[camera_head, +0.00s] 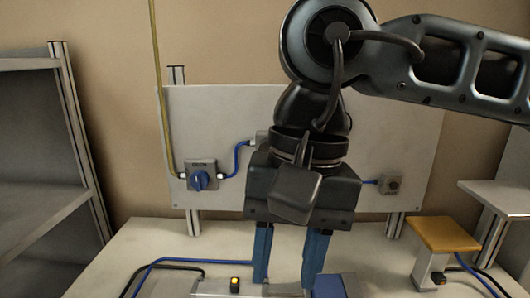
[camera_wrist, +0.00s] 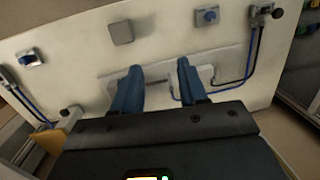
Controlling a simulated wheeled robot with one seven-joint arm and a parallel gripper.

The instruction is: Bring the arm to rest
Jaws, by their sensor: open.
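My gripper (camera_head: 288,278) hangs from my arm in the middle of the head view, its two blue fingers pointing down and spread apart. It is open, and I see nothing held between the fingers. The fingers are over or in front of a low pale fixture (camera_head: 208,289) on the bench; I cannot tell whether they touch it. In the wrist view my gripper (camera_wrist: 159,67) also shows both blue fingers apart, with the pale fixture (camera_wrist: 208,76) beyond and between them.
A white bench (camera_head: 140,246) carries an orange button (camera_head: 235,284), a blue block (camera_head: 328,287) and loose cables. A back panel (camera_head: 225,110) holds a blue rotary switch (camera_head: 198,180). A yellow-topped stand (camera_head: 443,235) is at right. Grey shelves (camera_head: 40,150) stand at left.

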